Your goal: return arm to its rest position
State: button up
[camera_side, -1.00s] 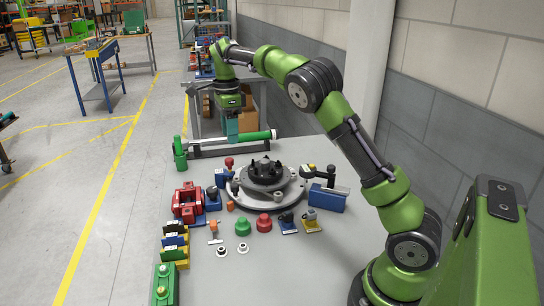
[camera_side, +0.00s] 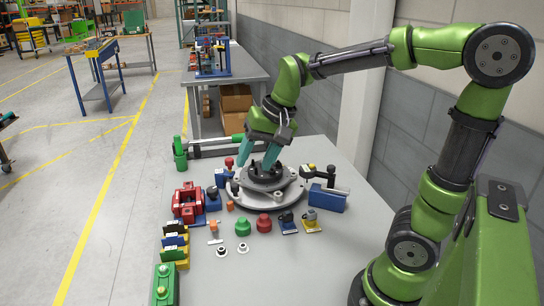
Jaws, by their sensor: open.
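My gripper (camera_side: 256,163) has two teal fingers, spread apart with nothing visible between them. It points down over the back left part of the round grey chassis fixture (camera_side: 290,195) with its dark hub (camera_side: 266,173). The fingertips are close to the hub in the picture; I cannot tell whether they touch it. My arm is bent, with its elbow high at the right and the forearm reaching left. The gripper hides part of the green-ended bar (camera_side: 212,147) behind it.
On the grey table (camera_side: 300,262) stand a red vise-like block (camera_side: 187,203), a blue block with a black handle (camera_side: 327,198), a green knob (camera_side: 243,227), a red knob (camera_side: 264,224) and small clamps. A wall and pillar (camera_side: 361,90) rise behind. The table's front is clear.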

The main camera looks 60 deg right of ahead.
jog(key=s+a+r+n+t, duration=0.1)
jog(key=s+a+n+t, duration=0.2)
jog(key=s, duration=0.7)
jog(key=shift+s+a+n, duration=0.2)
jog(key=shift+a+n, duration=0.4)
jog(key=shift+a, duration=0.55)
